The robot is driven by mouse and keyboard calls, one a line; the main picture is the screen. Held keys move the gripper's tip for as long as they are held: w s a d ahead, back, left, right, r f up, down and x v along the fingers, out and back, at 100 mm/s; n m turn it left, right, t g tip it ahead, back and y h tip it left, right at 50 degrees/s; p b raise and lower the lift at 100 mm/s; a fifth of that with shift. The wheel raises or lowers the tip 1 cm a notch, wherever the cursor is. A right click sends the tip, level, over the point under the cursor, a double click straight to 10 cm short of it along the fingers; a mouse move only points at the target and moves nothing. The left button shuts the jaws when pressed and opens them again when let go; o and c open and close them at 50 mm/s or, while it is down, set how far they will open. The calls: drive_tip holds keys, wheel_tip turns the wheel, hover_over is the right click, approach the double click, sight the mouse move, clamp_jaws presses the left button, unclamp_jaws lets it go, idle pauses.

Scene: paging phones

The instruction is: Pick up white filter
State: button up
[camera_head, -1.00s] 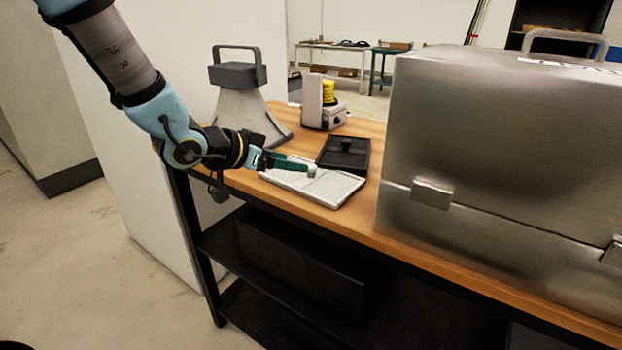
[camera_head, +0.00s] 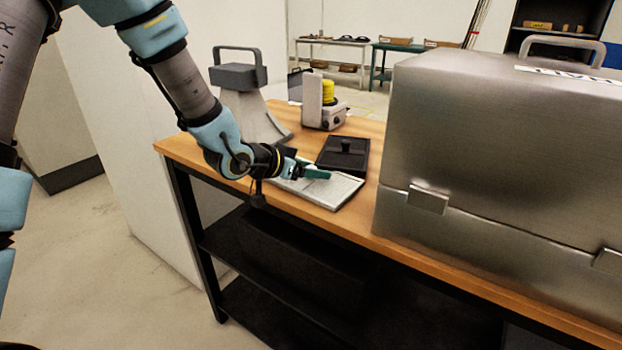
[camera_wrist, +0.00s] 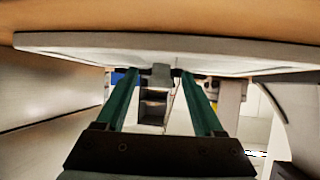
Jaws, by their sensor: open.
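The white filter (camera_head: 342,191) is a flat, pale rectangular panel lying on the wooden bench. In the wrist view the white filter (camera_wrist: 80,46) spans the upper part, with a small grey knob (camera_wrist: 160,74) on it. My gripper (camera_head: 318,172) is over the filter in the head view, its green fingers covering the knob there. In the wrist view my gripper (camera_wrist: 160,80) is open, with one finger on each side of the knob. I cannot tell whether the fingers touch it.
A black tray-like part with a knob (camera_head: 343,154) lies just behind the filter. A large metal case (camera_head: 490,150) stands close on the right. A grey handled stand (camera_head: 245,110) and a device with a yellow top (camera_head: 325,105) are behind on the bench (camera_head: 400,247).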

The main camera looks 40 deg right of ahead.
sight(311, 167)
drive_tip(key=shift+c, duration=0.3)
clamp_jaws()
drive_tip(key=shift+r, duration=0.1)
idle(0.4)
drive_tip(key=shift+r+p, duration=0.45)
drive_tip(key=shift+r, duration=0.05)
wheel_tip(311, 167, up, 3)
drive_tip(key=shift+f+p, duration=0.1)
drive_tip(key=shift+p, duration=1.05)
drive_tip(key=s+a+p, duration=0.1)
drive_tip(key=a+p, duration=0.6)
drive_tip(key=a, duration=1.1)
drive_tip(key=shift+f, duration=0.15)
